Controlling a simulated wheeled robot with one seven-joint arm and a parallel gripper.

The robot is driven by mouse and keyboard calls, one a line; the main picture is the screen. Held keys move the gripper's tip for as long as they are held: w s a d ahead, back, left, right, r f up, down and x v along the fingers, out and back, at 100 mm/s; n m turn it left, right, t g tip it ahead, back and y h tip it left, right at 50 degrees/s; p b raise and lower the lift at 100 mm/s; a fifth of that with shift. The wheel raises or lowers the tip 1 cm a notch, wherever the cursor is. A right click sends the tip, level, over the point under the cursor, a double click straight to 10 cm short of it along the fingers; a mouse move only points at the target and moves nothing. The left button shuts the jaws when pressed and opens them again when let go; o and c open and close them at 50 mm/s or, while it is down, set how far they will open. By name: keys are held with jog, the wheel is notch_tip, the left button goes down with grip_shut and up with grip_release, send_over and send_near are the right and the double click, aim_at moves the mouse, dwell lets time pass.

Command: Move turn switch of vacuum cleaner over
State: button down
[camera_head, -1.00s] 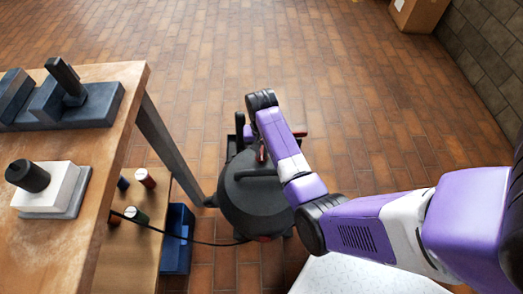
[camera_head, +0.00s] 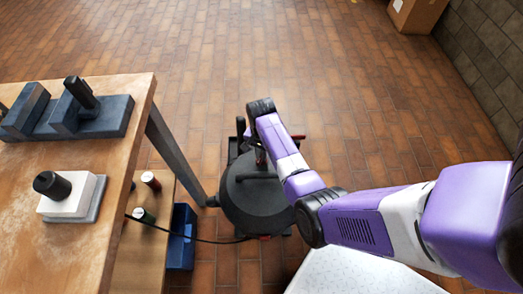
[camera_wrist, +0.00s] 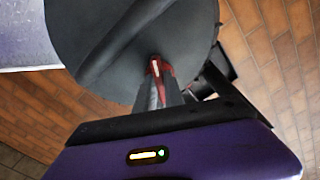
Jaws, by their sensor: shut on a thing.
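The vacuum cleaner (camera_head: 252,205) is a dark grey round drum with a bar handle on its lid, standing on the tiled floor beside the workbench. Its drum also fills the upper part of the wrist view (camera_wrist: 120,40). A small red turn switch (camera_wrist: 155,67) sits at the drum's edge. My gripper (camera_wrist: 160,82) is at the switch, its fingers shut on it and hiding part of it. In the head view the gripper is mostly hidden behind my purple and white arm, and a little red shows near the fingers.
A wooden workbench (camera_head: 75,245) stands on the left with dark blocks and a white block on it. A lower shelf holds small spools (camera_head: 150,181); a blue bin (camera_head: 182,237) stands beside it. A black cable (camera_head: 190,238) runs to the vacuum. Open floor lies beyond.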

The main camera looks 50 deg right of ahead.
jog(key=m+p, duration=0.1)
jog(key=m, duration=0.2)
jog(key=m+p, duration=0.2)
jog(key=m, duration=0.1)
jog(key=shift+d+r+m+p, duration=0.1)
jog(key=shift+r+m+p, duration=0.1)
jog(key=shift+m+p, duration=0.1)
jog(key=m+p, duration=0.2)
jog(key=m, duration=0.4)
jog(key=shift+f, duration=0.15)
jog(key=c, duration=1.4)
grip_release()
jog(key=shift+c, duration=0.2)
notch_tip(320, 180, up, 8)
jog(key=shift+f+p, duration=0.1)
jog(key=shift+p, duration=1.05)
